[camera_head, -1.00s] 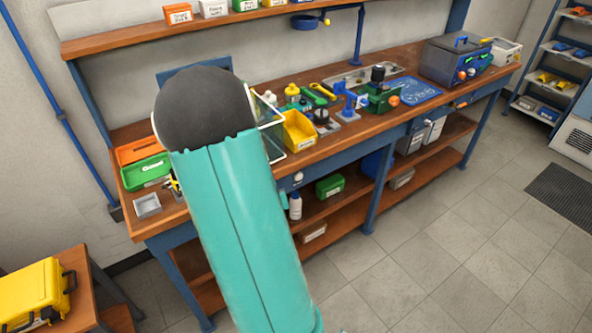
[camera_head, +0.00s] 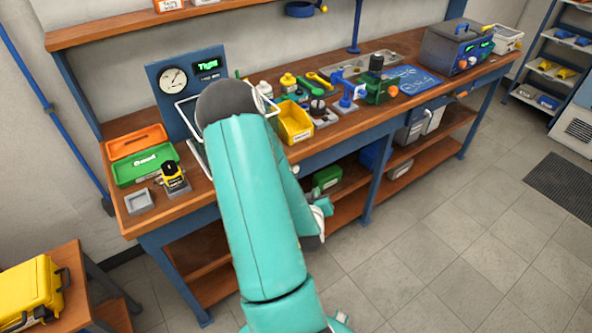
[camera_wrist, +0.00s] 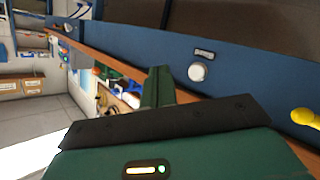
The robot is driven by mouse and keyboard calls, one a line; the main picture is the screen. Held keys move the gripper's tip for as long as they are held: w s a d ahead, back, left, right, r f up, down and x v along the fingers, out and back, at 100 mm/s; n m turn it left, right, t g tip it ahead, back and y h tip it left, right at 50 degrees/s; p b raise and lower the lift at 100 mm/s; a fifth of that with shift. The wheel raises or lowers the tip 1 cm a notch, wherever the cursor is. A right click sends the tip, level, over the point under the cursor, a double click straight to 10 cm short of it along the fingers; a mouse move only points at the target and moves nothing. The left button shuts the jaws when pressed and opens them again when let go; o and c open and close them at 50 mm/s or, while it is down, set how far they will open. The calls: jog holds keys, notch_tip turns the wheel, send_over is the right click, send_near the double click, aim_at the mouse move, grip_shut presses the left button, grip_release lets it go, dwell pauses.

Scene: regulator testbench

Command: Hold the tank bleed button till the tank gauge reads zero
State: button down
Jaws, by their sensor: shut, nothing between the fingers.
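A white round button (camera_wrist: 198,72) with a small label above it sits on the blue front panel (camera_wrist: 130,40) of the bench in the wrist view. The label is too small to read, so I cannot confirm it is the tank bleed button. My gripper (camera_wrist: 159,86) is shut and empty, its green fingers just left of and below the button in that picture, with no visible contact. In the head view a round white dial gauge (camera_head: 172,80) stands on a blue panel at the back left of the bench; its reading is too small to tell. My arm hides the bench front there.
A yellow knob (camera_wrist: 305,117) is at the right of the wrist view. On the bench are a yellow bin (camera_head: 295,124), a green tray (camera_head: 146,165) and a grey-blue machine (camera_head: 455,47). Open tiled floor (camera_head: 440,230) lies in front.

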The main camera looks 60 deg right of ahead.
aim_at(299, 170)
jog(key=w+d, duration=0.4)
jog(key=w, duration=0.3)
jog(key=shift+w, duration=0.15)
jog(key=shift+w, duration=0.1)
dwell(1.8)
jog(key=shift+w+d, duration=0.15)
jog(key=shift+w, duration=0.2)
jog(key=shift+w+d, duration=0.25)
jog(key=shift+w, duration=0.15)
dwell(1.8)
dwell(1.0)
jog(key=shift+s+a, duration=0.4)
jog(key=shift+s, duration=0.4)
jog(key=shift+s+a, duration=0.4)
jog(key=shift+s, duration=0.35)
jog(key=shift+s+a, duration=0.35)
jog(key=shift+s, duration=0.4)
jog(key=shift+s+a, duration=0.4)
jog(key=shift+s, duration=0.35)
